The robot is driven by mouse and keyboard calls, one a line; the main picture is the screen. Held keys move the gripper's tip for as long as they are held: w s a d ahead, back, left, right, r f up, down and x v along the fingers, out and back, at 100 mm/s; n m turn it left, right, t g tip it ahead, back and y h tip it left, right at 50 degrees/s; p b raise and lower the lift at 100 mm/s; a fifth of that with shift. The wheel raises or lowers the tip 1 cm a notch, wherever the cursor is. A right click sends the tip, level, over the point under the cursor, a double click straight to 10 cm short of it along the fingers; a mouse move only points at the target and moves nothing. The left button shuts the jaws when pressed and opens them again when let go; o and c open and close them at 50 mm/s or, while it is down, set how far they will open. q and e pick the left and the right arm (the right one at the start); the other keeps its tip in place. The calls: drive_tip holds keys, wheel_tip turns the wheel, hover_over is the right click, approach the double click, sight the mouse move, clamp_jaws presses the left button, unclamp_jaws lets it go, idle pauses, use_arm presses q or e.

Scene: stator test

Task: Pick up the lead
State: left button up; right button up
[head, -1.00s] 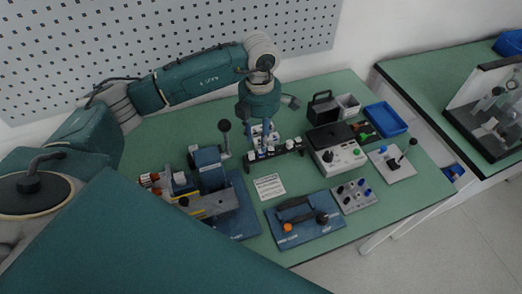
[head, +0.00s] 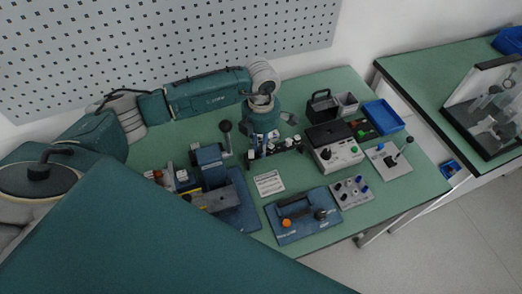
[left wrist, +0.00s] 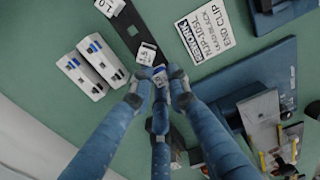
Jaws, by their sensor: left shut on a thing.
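My left gripper (head: 262,134) reaches down from above to the black rack (head: 287,146) at the back middle of the green table. In the left wrist view its blue fingers (left wrist: 160,84) are closed together on a small white and blue piece (left wrist: 159,74), apparently the lead's end. It sits at the near end of the black rack bar (left wrist: 128,28), by a white labelled block (left wrist: 147,54). The fingers cover most of the piece, and I cannot tell whether it is clear of the rack. My right gripper is not in view.
Two white blocks with blue marks (left wrist: 90,67) lie beside the rack. A printed card (head: 269,182) lies in front. A blue-based machine (head: 212,170) stands left, a blue fixture (head: 300,216) in front, a grey control box (head: 337,153) and blue tray (head: 384,117) right.

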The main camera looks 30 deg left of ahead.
use_arm(q)
clamp_jaws()
drive_tip(key=shift+w+r+b, duration=0.1)
drive_tip(key=shift+r+b, duration=0.2)
drive_tip(key=shift+r, duration=0.35)
wheel_tip(320, 180, up, 19)
drive_tip(key=b, duration=0.4)
drive_tip(key=shift+f, duration=0.15)
